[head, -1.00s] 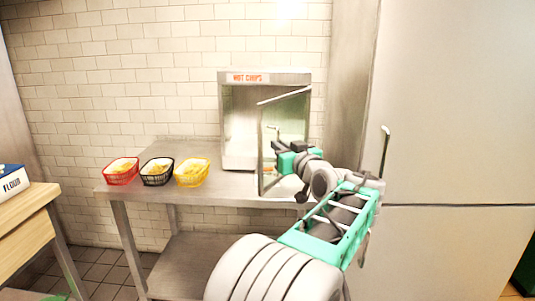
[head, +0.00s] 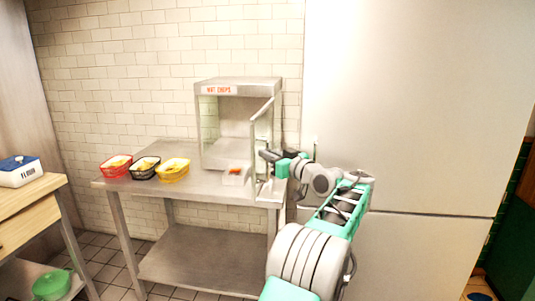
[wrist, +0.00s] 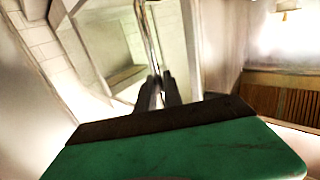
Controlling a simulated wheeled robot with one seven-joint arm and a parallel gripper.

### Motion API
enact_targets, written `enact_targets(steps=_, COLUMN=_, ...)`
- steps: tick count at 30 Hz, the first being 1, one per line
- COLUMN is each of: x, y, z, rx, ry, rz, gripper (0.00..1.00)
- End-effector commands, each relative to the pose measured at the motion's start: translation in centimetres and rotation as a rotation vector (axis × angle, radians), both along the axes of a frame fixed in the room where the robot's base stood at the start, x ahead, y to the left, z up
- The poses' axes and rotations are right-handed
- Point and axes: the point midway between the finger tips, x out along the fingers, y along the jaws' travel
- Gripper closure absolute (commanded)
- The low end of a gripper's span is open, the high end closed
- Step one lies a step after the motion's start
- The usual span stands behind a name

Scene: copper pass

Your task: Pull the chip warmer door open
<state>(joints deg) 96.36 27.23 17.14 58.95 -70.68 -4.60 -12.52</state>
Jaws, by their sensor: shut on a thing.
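The chip warmer (head: 238,87) is a steel cabinet with a "HOT CHIPS" label, standing on a steel table against the tiled wall. Its glass door (head: 263,135) is hinged at the right and stands swung well out, seen nearly edge-on, so the cabinet's inside shows. My gripper (head: 268,156) is at the door's outer edge. In the wrist view, the dark fingers of my gripper (wrist: 160,92) are shut on the upright metal door handle (wrist: 150,45). The glass and the cabinet's pale interior show behind it.
Red, black and yellow baskets of chips (head: 172,169) stand on the steel table (head: 203,190), left of the warmer. A small box (head: 236,176) lies in front of it. A tall steel cabinet (head: 400,110) is close at the right. A flour box (head: 20,171) sits on a wooden counter at left.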

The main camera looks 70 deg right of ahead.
Motion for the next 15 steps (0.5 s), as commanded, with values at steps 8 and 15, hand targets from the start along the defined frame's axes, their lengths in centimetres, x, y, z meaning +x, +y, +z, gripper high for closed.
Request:
enact_targets(steps=8, x=0.46, y=0.0, z=-0.43, rx=0.007, ry=0.002, rz=0.002, gripper=1.0)
enact_targets(steps=15, x=0.45, y=0.06, z=-0.41, rx=0.007, ry=0.002, rz=0.004, gripper=0.77)
